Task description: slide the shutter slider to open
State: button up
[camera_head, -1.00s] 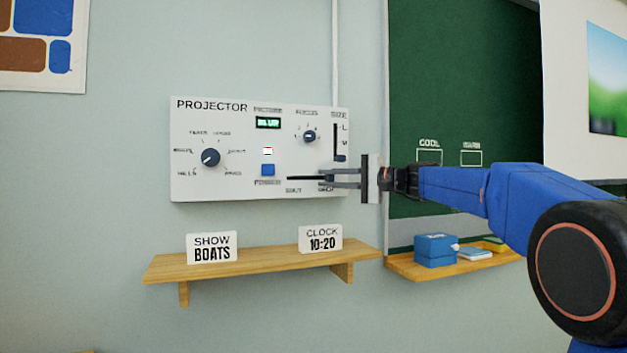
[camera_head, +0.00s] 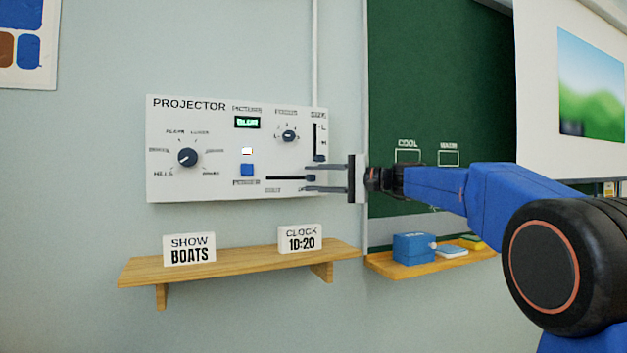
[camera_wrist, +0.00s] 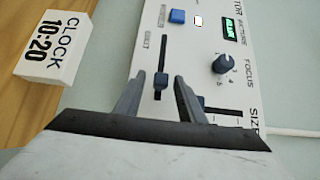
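The shutter slider (camera_head: 311,178) is a small dark blue knob on a horizontal slot at the lower right of the white projector panel (camera_head: 215,190). It stands at the slot's right end, away from the "SHUT" label. In the wrist view the knob (camera_wrist: 161,83) sits at the slot's end farther from "SHUT". My gripper (camera_head: 307,179) is open, its two grey fingers on either side of the knob, with gaps visible in the wrist view. The label at the right end is hidden by a finger.
The size slider (camera_head: 318,158) is just above the upper finger, close to it. A blue power button (camera_head: 247,170) and knobs are farther left. Below, a wooden shelf (camera_head: 230,263) holds two signs. A blue box (camera_head: 413,248) stands on the chalk ledge.

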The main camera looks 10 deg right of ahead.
jog(key=v, duration=1.6)
jog(key=shift+d, duration=0.25)
jog(key=shift+s+a, duration=0.1)
jog(key=s+a+f+g+h, duration=0.1)
jog(key=s+a+f+h, duration=0.2)
jog(key=s+f, duration=0.35)
jog(key=s+a+f+n+g+h, duration=0.1)
jog(key=s+a+f+h, duration=0.1)
jog(key=s+f, duration=0.5)
jog(key=s+a+f+g+h, duration=0.1)
jog(key=s+a+f+h, duration=0.3)
jog(key=f, duration=0.5)
jog(key=s+d+f+n+h, duration=0.2)
jog(key=s+d+f, duration=0.3)
jog(key=s+f, duration=0.6)
jog(key=s+d+f+n+g+h, duration=0.1)
jog(key=s+d+f+h, duration=0.3)
jog(key=s+f, duration=0.7)
jog(key=shift+s+d+f+n+h, duration=0.4)
jog(key=shift+d+f+n, duration=0.2)
jog(key=shift+f+n, duration=0.25)
jog(key=shift+r, duration=0.15)
